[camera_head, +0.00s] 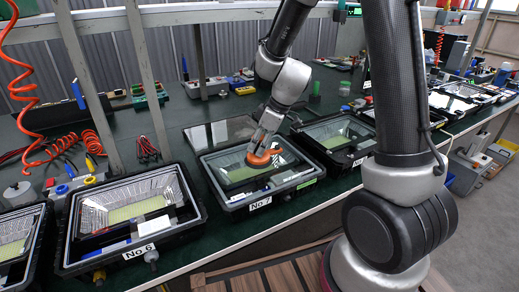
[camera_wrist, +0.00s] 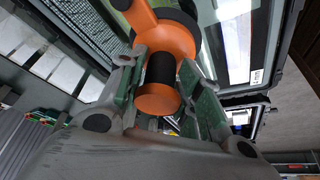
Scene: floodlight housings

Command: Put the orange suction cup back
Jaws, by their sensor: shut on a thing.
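The orange suction cup (camera_head: 259,158) is over the floodlight housing labelled No 7 (camera_head: 238,208), at its upper middle. My gripper (camera_head: 268,140) reaches down to it from above. In the wrist view, the two fingers of my gripper (camera_wrist: 160,85) are closed on the black middle of the handle of the orange suction cup (camera_wrist: 172,42). The cup's dark disc faces the glass of the housing; I cannot tell whether it touches. A dark glass pane (camera_head: 222,132) lies behind the No 7 housing.
The No 6 housing (camera_head: 130,247) stands to the left, and another housing (camera_head: 340,136) to the right. They stand on a dark green bench (camera_head: 180,140). Metal posts (camera_head: 146,80) rise behind. A coiled red hose (camera_head: 22,80) hangs at the left.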

